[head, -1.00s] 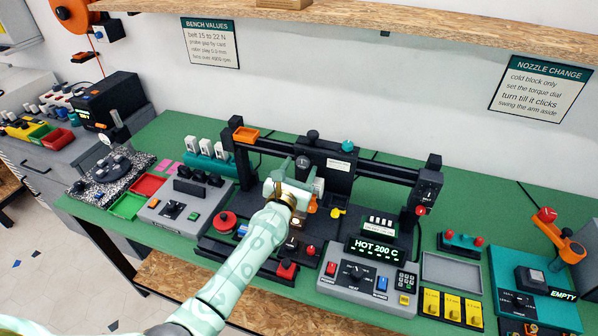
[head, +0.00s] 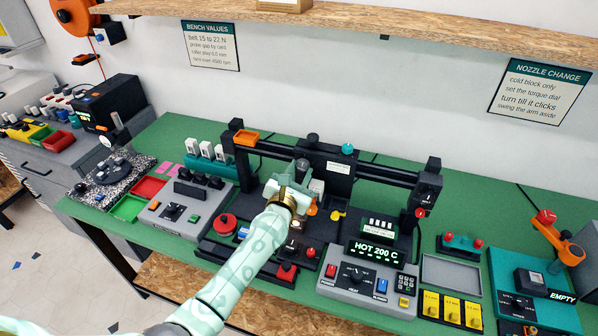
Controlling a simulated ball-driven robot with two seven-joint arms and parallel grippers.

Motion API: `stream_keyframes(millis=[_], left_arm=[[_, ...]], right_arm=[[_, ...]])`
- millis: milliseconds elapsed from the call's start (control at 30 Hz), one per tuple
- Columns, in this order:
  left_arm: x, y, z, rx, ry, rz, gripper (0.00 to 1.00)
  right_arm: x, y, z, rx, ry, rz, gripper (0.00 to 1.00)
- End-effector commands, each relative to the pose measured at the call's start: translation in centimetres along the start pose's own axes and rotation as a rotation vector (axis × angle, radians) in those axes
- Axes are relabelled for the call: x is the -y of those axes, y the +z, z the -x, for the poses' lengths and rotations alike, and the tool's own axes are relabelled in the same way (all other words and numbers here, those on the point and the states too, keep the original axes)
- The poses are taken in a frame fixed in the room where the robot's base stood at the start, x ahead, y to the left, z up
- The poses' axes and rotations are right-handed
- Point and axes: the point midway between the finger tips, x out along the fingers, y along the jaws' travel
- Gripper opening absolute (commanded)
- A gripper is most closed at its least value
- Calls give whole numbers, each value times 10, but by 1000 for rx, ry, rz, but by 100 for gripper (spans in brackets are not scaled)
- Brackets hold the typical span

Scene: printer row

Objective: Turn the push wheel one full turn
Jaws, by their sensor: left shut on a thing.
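The black printer frame (head: 385,172) stands in the middle of the green bench, with its print head on the crossbar. My left gripper (head: 301,176) reaches in from the lower left and is shut at the front of the print head. A grey round part, which looks like the push wheel (head: 303,165), shows at its fingertips. The gripper hides most of this part, so its turn angle cannot be read. My right gripper is not in view.
A control box (head: 370,280) reading HOT 200 C stands at the printer's front right. A red knob (head: 225,222) and red button (head: 287,271) sit near my left forearm. A grey tray (head: 452,270) lies to the right. A wooden shelf (head: 400,28) overhangs the back.

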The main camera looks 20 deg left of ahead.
Motion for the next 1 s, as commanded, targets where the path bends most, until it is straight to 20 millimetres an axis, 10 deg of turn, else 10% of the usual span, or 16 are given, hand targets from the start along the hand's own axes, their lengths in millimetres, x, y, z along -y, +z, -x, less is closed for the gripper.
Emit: stream_keyframes(millis=[1000], left_arm=[[0, 0, 0, -1, -3, -950, 10]], right_arm=[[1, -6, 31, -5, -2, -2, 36]])
